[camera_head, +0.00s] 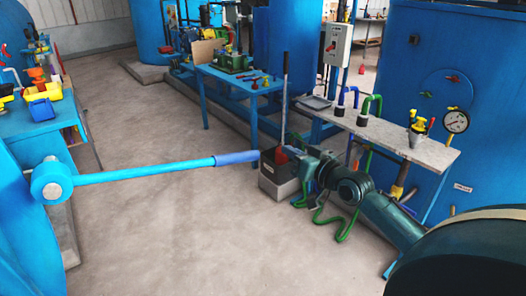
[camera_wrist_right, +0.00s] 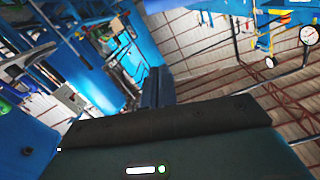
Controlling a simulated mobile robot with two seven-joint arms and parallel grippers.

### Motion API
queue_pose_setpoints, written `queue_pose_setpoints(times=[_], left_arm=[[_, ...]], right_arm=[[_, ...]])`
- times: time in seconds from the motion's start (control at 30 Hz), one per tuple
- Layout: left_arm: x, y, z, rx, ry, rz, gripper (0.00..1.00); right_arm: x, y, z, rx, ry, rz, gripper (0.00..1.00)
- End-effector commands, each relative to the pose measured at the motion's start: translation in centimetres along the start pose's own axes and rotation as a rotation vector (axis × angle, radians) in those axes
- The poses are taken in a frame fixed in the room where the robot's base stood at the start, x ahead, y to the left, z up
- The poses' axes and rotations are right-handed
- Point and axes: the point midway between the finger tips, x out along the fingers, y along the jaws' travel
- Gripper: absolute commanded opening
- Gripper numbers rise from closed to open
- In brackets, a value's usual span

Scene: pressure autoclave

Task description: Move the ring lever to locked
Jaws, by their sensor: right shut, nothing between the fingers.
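The ring lever (camera_head: 140,170) is a long light-blue bar. It runs from a round blue hub (camera_head: 52,182) at the left to a darker blue grip (camera_head: 236,158) at its right end, nearly level in the head view. My right gripper (camera_head: 272,158) comes in from the right, with its fingers shut and empty close to the grip's end. I cannot tell whether they touch it. In the right wrist view the dark gripper body (camera_wrist_right: 165,128) fills the lower part, and the lever cannot be made out clearly. My left gripper is not in view.
A bench (camera_head: 395,139) with a gauge (camera_head: 456,121) is at the right. A blue table (camera_head: 240,79) stands behind. The floor left of centre is clear.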

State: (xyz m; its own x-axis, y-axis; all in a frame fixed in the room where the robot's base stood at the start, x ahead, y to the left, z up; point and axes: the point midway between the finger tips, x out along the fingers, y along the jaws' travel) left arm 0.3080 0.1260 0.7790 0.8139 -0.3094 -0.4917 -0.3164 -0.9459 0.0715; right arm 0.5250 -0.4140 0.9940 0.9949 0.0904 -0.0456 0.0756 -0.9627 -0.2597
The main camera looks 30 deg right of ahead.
Motion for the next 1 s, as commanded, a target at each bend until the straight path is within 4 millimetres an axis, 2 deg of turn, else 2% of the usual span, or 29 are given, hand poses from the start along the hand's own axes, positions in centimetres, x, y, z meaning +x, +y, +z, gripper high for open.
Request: queue_pose_setpoints(times=[0.17,0.63,0.8,1.0], left_arm=[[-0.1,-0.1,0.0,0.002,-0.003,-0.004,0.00],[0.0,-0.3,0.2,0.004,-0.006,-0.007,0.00],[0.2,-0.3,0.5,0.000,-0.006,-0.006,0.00],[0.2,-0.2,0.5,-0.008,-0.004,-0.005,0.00]], right_arm=[[1.7,0.0,-0.1,0.001,0.002,0.000,0.00],[9.9,0.0,-0.1,0.001,0.002,0.000,0.00],[10.5,0.0,2.7,0.001,-0.004,0.001,0.00],[10.8,0.0,3.9,0.000,-0.001,0.000,0.00]])
